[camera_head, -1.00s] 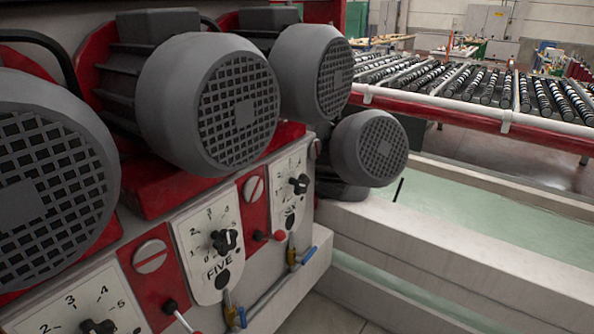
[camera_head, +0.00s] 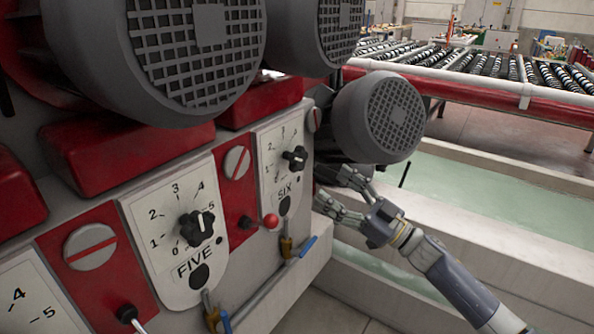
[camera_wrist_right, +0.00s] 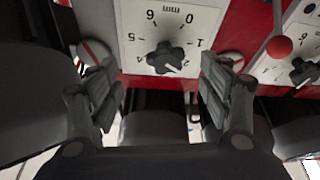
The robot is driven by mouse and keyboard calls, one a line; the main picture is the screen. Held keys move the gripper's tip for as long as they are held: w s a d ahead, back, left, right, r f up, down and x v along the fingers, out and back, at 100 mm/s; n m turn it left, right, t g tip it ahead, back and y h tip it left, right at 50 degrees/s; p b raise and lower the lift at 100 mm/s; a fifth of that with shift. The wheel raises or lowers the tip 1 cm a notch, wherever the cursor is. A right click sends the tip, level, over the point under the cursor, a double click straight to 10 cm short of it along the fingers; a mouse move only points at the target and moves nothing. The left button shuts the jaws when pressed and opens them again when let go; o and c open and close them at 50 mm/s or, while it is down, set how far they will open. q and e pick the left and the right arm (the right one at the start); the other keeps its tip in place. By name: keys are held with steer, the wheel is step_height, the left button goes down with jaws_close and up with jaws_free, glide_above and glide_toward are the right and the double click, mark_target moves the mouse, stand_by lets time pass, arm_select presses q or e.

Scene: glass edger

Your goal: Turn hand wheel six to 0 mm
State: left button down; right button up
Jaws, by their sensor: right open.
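Hand wheel six (camera_head: 295,158) is a small black knob on a white dial plate marked SIX (camera_head: 270,178). In the right wrist view the knob (camera_wrist_right: 165,60) sits on its dial, which appears upside down, with the 0 mark at the top. A pale pointer on the knob faces away from 0, but its exact reading is unclear. My right gripper (camera_head: 328,192) is just right of the plate, apart from the knob. In the wrist view its two fingers (camera_wrist_right: 158,90) are spread wide with nothing between them. My left gripper is not in view.
Hand wheel five (camera_head: 197,228) and a red ball lever (camera_head: 271,221) lie left of wheel six. Large grey motors (camera_head: 185,50) overhang the panel, and a smaller motor (camera_head: 380,118) is behind my right gripper. A blue-handled valve (camera_head: 308,246) is below. A pale ledge (camera_head: 480,225) runs right.

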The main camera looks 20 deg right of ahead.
mark_target(302, 161)
steer(key=shift+n+y, duration=0.3)
steer(key=shift+y, duration=0.1)
steer(key=x, duration=0.3)
steer(key=p+x, duration=0.1)
steer(key=x, duration=0.2)
steer(key=s+r+p+x, duration=0.1)
steer(key=x, duration=0.3)
steer(key=shift+w+a, duration=0.1)
steer(key=shift+a, duration=0.15)
steer(key=shift+w+a+r+p, duration=0.15)
steer(key=shift+w+a+p, duration=0.15)
steer(key=shift+w+a, duration=0.1)
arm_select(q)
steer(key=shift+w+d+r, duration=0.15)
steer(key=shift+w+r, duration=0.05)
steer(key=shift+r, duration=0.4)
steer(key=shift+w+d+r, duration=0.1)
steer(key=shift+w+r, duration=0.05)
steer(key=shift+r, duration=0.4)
arm_select(e)
steer(key=c, duration=1.1)
